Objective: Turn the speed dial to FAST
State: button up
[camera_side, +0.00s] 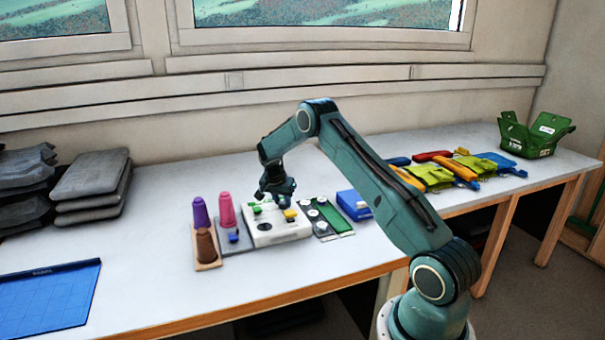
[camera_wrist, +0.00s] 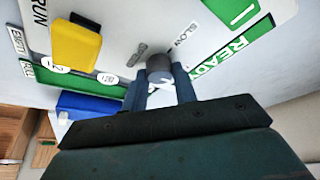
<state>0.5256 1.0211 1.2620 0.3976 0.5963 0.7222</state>
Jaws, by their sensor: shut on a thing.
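The speed dial (camera_wrist: 159,63) is a small grey round knob on a white panel, with the word SLOW printed beside it in the wrist view. My gripper (camera_wrist: 160,84) is shut on it, with a dark blue finger at each side. In the side view my gripper (camera_side: 275,192) points down over the white control panel (camera_side: 292,233), and the dial is hidden there. I cannot see the word FAST, nor tell the dial's exact setting.
A yellow switch (camera_wrist: 75,46) by the word RUN stands near the dial. Purple (camera_side: 200,211), pink (camera_side: 226,209) and brown cones stand left of the panel. A blue box (camera_side: 352,204) is to its right.

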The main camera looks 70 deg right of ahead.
jog(key=shift+m, duration=0.4)
jog(key=o, duration=1)
jog(key=shift+a+r, duration=0.1)
jog(key=v, duration=1.3)
jog(key=shift+w+r, duration=0.15)
jog(key=shift+r, duration=0.1)
jog(key=shift+a+r, duration=0.1)
